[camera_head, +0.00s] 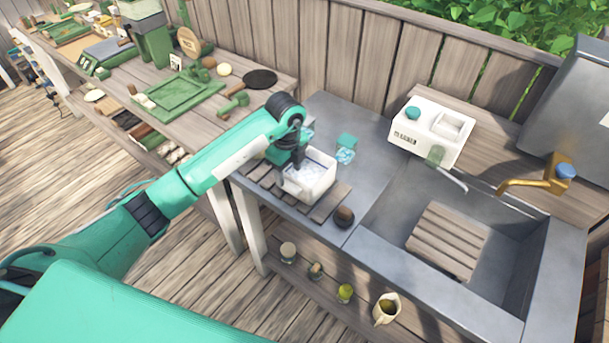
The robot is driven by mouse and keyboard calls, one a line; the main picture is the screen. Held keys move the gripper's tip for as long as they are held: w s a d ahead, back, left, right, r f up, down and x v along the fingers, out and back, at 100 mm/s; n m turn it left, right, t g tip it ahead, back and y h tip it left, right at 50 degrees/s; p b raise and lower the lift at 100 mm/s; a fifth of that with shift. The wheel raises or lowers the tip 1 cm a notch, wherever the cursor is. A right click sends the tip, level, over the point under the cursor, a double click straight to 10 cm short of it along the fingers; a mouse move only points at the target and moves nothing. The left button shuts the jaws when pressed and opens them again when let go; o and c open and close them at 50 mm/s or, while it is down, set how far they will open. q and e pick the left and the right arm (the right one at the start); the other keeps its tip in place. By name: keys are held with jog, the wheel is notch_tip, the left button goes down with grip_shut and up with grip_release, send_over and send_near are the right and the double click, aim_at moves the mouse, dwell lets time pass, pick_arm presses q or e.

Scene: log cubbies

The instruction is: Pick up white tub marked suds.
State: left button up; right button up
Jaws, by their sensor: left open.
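A white tub (317,184) with pale, foamy-looking contents sits on a slatted wooden rack at the left end of the grey sink counter. No marking on it can be read from here. My left gripper (290,170) points down at the tub's left rim, with its dark fingers open. The fingers overlap the tub's back left side in the picture. I cannot tell whether they touch it or straddle its wall. My right gripper is not in view.
A dark round object (344,217) sits by the rack's right end. Teal cloths or sponges (346,147) lie behind the tub. A white box-shaped appliance (430,133) stands behind the sink basin (490,255), near a brass tap (538,185). A cluttered wooden bench (205,125) adjoins at left.

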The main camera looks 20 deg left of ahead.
aim_at(290, 184)
pick_arm(q)
jog(key=shift+f+p, duration=0.45)
notch_tip(290, 184, down, 4)
jog(key=shift+p, duration=1.1)
jog(key=shift+f, duration=0.3)
jog(key=shift+w+r, duration=0.1)
grip_shut()
